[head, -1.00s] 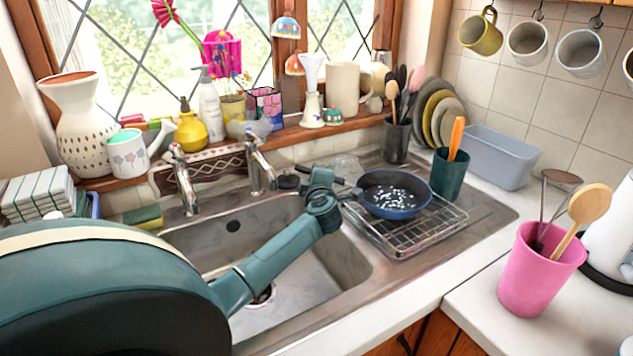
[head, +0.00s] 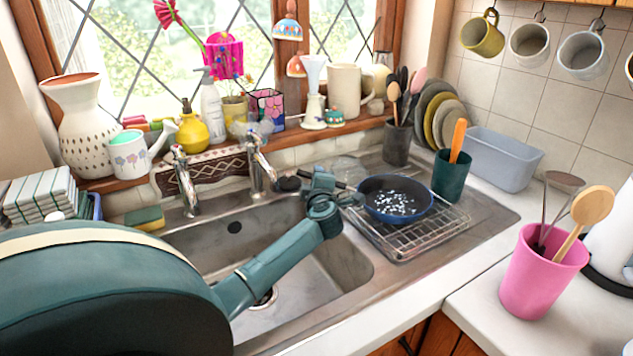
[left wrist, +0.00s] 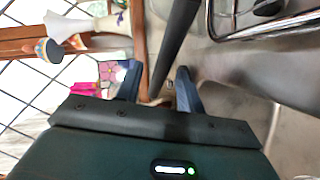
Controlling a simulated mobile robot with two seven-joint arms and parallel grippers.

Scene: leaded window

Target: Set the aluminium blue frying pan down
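The blue frying pan (head: 397,205) is upright over the wire rack (head: 425,238) on the sink's drainer and appears to rest on it. Its dark inside has white specks. Its handle points left, towards my left gripper (head: 345,193). In the left wrist view the dark pan handle (left wrist: 178,30) runs down between the two fingers of my left gripper (left wrist: 159,82). The fingers stand apart, with a gap visible beside the handle. My right gripper is in neither view.
A dark green cup with an orange-handled utensil (head: 450,178) stands close right of the pan. The sink basin (head: 335,270) lies under my left arm. Two taps (head: 258,165) stand behind it. A pink utensil pot (head: 540,275) stands on the right counter.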

